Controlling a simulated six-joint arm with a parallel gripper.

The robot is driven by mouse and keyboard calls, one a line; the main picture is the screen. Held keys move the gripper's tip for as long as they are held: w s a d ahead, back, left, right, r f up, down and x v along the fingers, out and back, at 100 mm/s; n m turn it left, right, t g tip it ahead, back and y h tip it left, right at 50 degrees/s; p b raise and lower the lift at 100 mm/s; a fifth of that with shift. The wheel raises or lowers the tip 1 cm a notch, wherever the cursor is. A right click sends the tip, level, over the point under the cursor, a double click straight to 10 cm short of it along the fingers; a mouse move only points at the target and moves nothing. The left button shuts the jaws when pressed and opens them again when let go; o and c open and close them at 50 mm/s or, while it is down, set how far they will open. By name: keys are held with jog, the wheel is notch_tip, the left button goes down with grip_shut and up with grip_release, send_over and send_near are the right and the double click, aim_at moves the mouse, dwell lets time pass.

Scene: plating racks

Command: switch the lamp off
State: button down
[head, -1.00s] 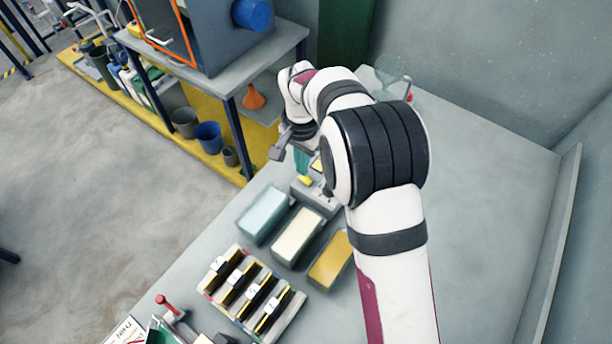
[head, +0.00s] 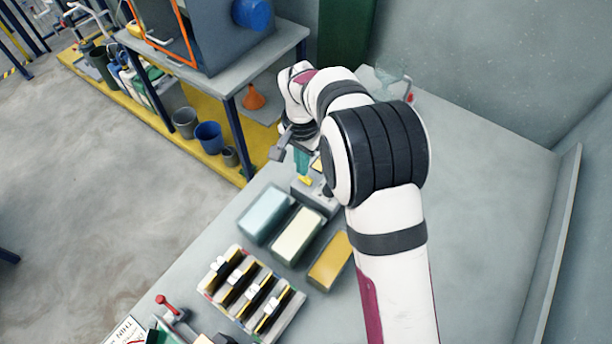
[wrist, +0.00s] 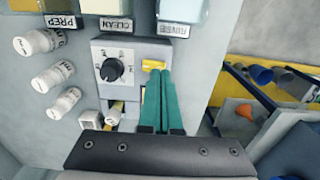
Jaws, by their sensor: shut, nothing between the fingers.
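A grey control box (wrist: 128,50) with a black dial (wrist: 112,69) shows in the wrist view, with a yellow switch-like part (wrist: 153,65) at its right side. My gripper (wrist: 160,73) has green fingers, shut with nothing between them. The fingertips are right at the yellow part and overlap its lower edge; I cannot tell whether they touch it. In the head view my gripper (head: 302,174) points down at the box (head: 318,197), which my arm partly hides. The yellow part (head: 305,181) shows below the fingertips. I cannot make out a lamp with certainty.
Three tanks stand close by: pale blue (head: 264,214), cream (head: 297,235) and yellow (head: 329,261). A rack (head: 251,293) with several dark slots lies in front. Several white labelled bottles (wrist: 52,75) stand left of the box in the wrist view.

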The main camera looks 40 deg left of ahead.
jog(key=shift+f, duration=0.9)
dwell(0.3)
notch_tip(320, 180, up, 7)
jog(key=shift+f, duration=0.2)
jog(key=shift+r, duration=0.2)
dwell(0.3)
